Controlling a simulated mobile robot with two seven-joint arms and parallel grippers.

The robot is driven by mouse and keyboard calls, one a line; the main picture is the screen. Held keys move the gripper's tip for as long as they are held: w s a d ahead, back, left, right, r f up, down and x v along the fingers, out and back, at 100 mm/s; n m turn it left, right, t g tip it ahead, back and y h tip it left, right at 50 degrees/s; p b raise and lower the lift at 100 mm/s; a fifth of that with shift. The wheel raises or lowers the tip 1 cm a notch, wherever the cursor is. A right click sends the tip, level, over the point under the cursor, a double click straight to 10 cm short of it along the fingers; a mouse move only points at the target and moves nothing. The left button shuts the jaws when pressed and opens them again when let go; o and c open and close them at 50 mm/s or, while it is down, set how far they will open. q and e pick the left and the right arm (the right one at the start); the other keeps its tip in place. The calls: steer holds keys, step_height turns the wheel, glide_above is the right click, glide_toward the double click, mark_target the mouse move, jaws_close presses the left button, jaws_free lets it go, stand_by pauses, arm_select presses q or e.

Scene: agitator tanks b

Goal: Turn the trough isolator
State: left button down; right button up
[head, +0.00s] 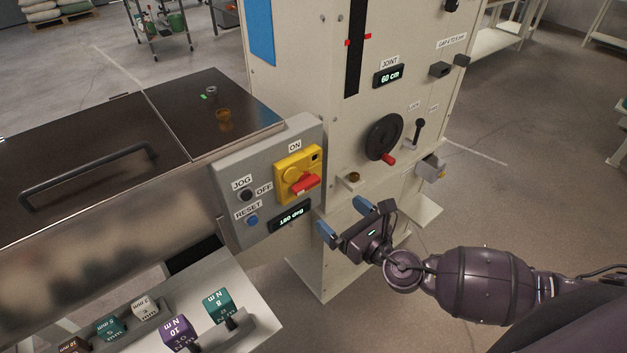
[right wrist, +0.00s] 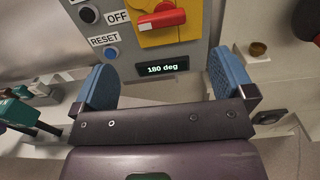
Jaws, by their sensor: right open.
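The trough isolator is a red rotary handle (head: 305,185) on a yellow plate (head: 291,165), mounted on a grey control box with ON and OFF labels. The red handle also shows in the right wrist view (right wrist: 158,20), lying roughly sideways. A small display (head: 287,218) below it reads 180 deg. My right gripper (head: 345,217) is open and empty, below and right of the isolator in the head view. In the right wrist view its two blue fingers (right wrist: 165,80) stand apart, with the display and the handle beyond them. My left gripper is not in view.
A black JOG button (head: 246,195) and a blue RESET button (head: 252,221) sit left of the isolator. A black handwheel (head: 384,137) is on the cream cabinet to the right. A rack of labelled torque tools (head: 218,307) stands at lower left.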

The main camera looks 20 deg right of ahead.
mark_target(310, 186)
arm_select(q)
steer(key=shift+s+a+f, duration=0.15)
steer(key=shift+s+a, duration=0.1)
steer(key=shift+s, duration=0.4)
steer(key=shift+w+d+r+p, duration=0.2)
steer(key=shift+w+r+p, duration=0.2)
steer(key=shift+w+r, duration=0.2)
arm_select(e)
steer(key=x, duration=1.1)
steer(key=shift+d+f, duration=0.1)
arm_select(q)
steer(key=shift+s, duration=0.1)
arm_select(e)
steer(key=shift+c, duration=0.3)
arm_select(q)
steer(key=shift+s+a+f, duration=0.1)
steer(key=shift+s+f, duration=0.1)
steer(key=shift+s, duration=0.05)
arm_select(e)
steer(key=c, duration=0.8)
